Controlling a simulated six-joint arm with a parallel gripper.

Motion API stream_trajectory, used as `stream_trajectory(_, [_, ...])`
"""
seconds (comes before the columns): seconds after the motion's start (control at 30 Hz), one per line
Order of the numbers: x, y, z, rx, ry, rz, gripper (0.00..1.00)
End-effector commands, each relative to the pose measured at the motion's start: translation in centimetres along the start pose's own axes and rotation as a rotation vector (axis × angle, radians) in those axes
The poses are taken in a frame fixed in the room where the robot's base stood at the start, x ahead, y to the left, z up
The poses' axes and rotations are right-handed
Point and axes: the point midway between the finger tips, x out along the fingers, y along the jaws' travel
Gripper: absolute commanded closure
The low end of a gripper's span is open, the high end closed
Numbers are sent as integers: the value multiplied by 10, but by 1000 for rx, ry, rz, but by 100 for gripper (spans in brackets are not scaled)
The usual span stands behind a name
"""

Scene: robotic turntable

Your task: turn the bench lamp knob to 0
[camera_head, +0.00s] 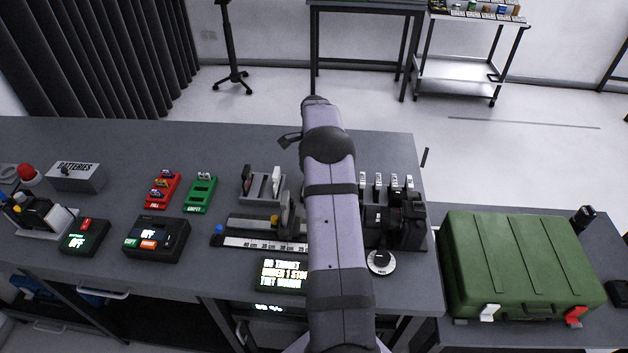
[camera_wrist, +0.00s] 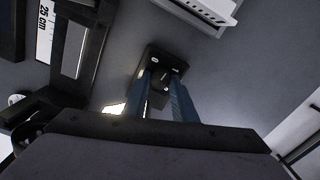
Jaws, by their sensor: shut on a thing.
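In the wrist view, a small black box (camera_wrist: 165,55) with tiny white marks stands on the grey bench. I take it to be the bench lamp control. My gripper (camera_wrist: 162,86) reaches it with its two bluish fingers on either side of a dark knob (camera_wrist: 158,98). The gripper is shut on this knob. The knob's pointer and the marks are too small to read. In the head view my arm hides the gripper, the knob and the box.
A display (camera_head: 282,274), a ruler rail (camera_head: 262,243) and a white-ringed dial (camera_head: 380,262) stand near the bench's front. Black camera gear (camera_head: 408,225) stands right of my arm. A green case (camera_head: 520,262) is at the far right.

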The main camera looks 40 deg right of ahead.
Motion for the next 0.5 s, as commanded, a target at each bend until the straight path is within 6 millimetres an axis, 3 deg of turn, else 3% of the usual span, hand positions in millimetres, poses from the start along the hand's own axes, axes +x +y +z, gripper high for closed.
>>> stream_trajectory(0.2, [-1,-1,1,1,-2,-4,98])
stream_trajectory(0.23, [-1,-1,1,2,-2,-4,71])
stream_trajectory(0.3, [-1,-1,1,2,-2,-4,57])
stream_trajectory(0.5, [-1,-1,0,2,-1,-2,57])
